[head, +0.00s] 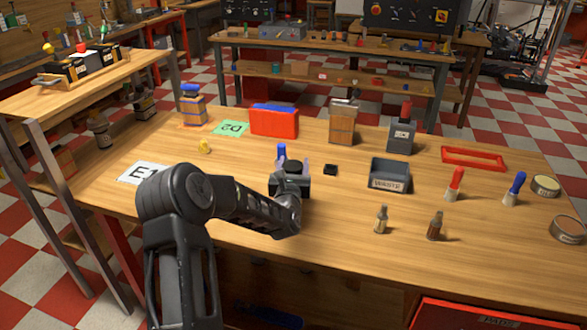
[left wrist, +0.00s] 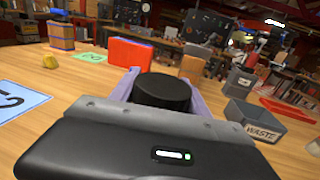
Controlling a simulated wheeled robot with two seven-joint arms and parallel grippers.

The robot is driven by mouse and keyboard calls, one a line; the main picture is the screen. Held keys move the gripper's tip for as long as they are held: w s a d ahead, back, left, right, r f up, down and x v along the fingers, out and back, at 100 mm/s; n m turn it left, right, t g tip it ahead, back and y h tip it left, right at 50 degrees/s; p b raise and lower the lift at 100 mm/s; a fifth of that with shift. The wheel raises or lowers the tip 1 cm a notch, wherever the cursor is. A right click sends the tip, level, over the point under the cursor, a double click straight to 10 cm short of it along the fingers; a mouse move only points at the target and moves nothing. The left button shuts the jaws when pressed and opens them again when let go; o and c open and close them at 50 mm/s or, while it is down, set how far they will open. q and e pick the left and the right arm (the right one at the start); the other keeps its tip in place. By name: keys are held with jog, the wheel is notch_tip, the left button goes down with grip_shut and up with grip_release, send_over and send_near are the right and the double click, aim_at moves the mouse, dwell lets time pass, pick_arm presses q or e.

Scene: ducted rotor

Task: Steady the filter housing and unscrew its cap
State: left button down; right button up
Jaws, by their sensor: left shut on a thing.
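A thing with a round black cap (left wrist: 162,92), which I take to be the filter housing, stands between the fingers of my left gripper (left wrist: 165,88). The cap also shows from above in the head view (head: 293,166), near the middle of the table. My left gripper (head: 292,168) is shut on the housing, its pale purple fingers on either side below the cap top. The cap is on and looks upright. The housing's body is hidden by the gripper and wrist. My right gripper is not in view.
A blue-topped item (head: 281,151) stands just behind the gripper. A small black block (head: 330,170) and a grey WASTE bin (head: 375,173) lie to the right. A red bin (head: 274,124) stands behind. Small bottles (head: 381,219) stand at front right. The table's left front is mostly clear.

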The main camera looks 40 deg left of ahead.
pick_arm(q)
jog(key=shift+f, duration=0.75)
jog(key=shift+f, duration=0.15)
jog(key=c, duration=0.5)
grip_release()
jog(key=shift+r, duration=0.25)
jog(key=shift+s+d+f, duration=0.15)
jog(key=shift+s+f, duration=0.05)
jog(key=shift+s, duration=0.1)
jog(key=b+v, duration=0.2)
jog(key=v, duration=0.9)
jog(key=shift+s+d+r, duration=0.1)
jog(key=shift+s, duration=0.05)
